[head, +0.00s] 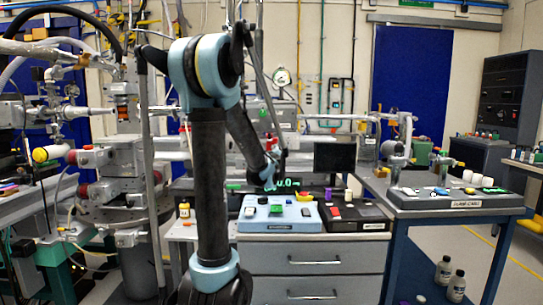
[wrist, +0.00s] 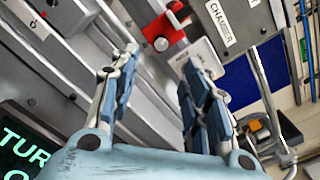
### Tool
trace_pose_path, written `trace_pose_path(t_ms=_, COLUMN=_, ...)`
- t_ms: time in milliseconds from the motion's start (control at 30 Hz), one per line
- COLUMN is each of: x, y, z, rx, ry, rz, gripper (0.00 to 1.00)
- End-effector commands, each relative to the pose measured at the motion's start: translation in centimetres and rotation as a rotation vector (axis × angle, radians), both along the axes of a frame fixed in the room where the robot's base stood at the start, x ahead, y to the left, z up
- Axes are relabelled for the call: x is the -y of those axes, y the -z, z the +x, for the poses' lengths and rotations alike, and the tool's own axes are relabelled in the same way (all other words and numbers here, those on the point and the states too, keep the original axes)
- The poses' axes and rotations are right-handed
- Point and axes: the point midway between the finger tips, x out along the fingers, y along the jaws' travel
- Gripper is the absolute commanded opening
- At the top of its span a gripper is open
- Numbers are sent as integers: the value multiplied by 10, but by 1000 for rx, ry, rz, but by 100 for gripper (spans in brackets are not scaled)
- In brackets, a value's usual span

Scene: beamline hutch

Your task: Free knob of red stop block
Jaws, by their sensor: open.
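In the wrist view a red block (wrist: 163,25) is mounted on grey equipment near the top centre, with a round silver knob (wrist: 161,44) on its near face. My gripper (wrist: 161,56) is open and empty. Its two blue-grey fingers stand wide apart below the block, and the knob appears between and beyond the fingertips. I see no contact between fingers and knob. In the head view my gripper (head: 276,165) is small and partly hidden behind my arm, over the back of the bench.
A "CHAMBER" label plate (wrist: 222,22) is right of the block. A display with green text (wrist: 22,150) is at lower left. In the head view, a light-blue control box (head: 308,224) and a black box (head: 372,218) stand on the bench, with a dark monitor (head: 334,158) behind.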

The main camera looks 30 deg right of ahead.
Motion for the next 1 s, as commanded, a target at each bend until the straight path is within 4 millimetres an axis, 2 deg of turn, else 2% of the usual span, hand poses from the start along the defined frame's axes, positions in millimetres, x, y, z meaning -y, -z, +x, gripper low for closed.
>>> trace_pose_path(t_ms=433, x=-3, y=0, z=-5, rx=25, ry=0, rz=41, gripper=43)
trace_pose_path(t_ms=800, x=-21, y=0, z=-40, rx=272, ry=2, rz=442, gripper=43)
trace_pose_path(t_ms=1000, x=-24, y=0, z=-44, rx=324, ry=0, rz=526, gripper=43)
